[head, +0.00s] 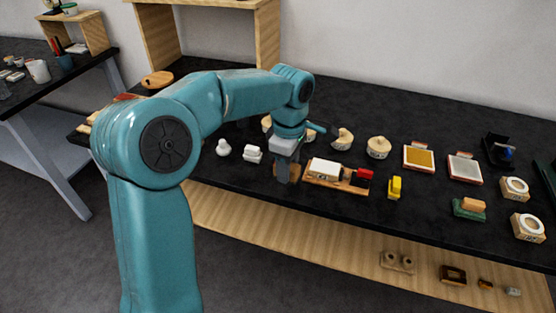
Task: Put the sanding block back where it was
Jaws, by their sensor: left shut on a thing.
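My left gripper (283,173) points down over the black bench, just left of a wooden tray (354,188). It is shut on a small brown block (294,171), which looks like the sanding block. The gripper hides part of the block, and I cannot tell whether the block touches the bench. The tray holds a white-topped block (325,168) and a red piece (364,174). My right gripper is not in view.
A yellow piece (395,187) stands right of the tray. An orange block on a green base (472,206) is farther right. White pieces (253,153) stand left of the gripper, round pale pots (378,147) behind. A lower wooden shelf (330,250) runs beneath the bench.

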